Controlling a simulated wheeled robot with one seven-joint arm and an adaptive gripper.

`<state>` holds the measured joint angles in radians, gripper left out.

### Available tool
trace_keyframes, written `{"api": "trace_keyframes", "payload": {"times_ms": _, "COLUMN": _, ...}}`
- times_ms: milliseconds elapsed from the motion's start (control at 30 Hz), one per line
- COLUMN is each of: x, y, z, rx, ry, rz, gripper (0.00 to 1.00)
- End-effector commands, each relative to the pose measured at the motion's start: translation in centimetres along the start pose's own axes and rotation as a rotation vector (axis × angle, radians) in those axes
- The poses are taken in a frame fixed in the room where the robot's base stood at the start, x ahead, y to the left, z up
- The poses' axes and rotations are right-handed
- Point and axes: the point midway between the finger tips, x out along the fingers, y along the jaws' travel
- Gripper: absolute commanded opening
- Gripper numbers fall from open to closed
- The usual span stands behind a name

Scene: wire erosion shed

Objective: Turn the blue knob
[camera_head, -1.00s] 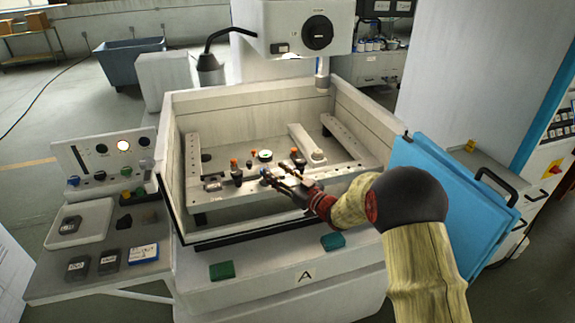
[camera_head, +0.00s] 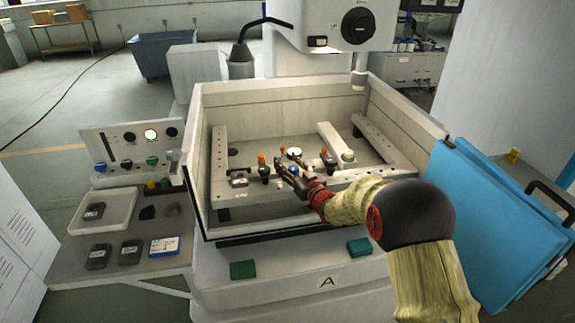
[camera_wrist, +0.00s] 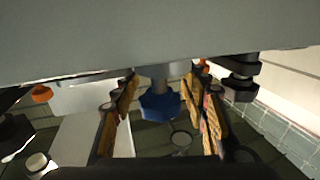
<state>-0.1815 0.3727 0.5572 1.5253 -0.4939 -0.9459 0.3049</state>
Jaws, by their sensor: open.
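The blue knob (camera_wrist: 160,103) shows in the wrist view as a lobed knob on a short grey shaft. It sits between the two fingers of my gripper (camera_wrist: 163,112), with a gap visible on each side. My gripper is open around it, not clamped. In the head view a small blue spot, which looks like this knob (camera_head: 293,170), shows between the fingertips of my gripper (camera_head: 287,175) over the front rail of the machine tank. The fingers partly hide it there.
A blue panel (camera_head: 490,210) is at the right. A side table (camera_head: 75,255) holds dark blocks and a tray.

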Motion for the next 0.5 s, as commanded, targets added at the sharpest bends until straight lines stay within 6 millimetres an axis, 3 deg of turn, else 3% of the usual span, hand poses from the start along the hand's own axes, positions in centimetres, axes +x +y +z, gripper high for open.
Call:
{"api": "trace_keyframes", "payload": {"times_ms": 333, "x": 0.65, "y": 0.0, "z": -0.06, "rx": 0.0, "ry": 0.0, "rz": 0.0, "gripper": 0.44}}
{"api": "trace_keyframes", "payload": {"times_ms": 500, "x": 0.63, "y": -0.01, "z": -0.05, "rx": 0.0, "ry": 0.0, "rz": 0.0, "gripper": 0.36}}
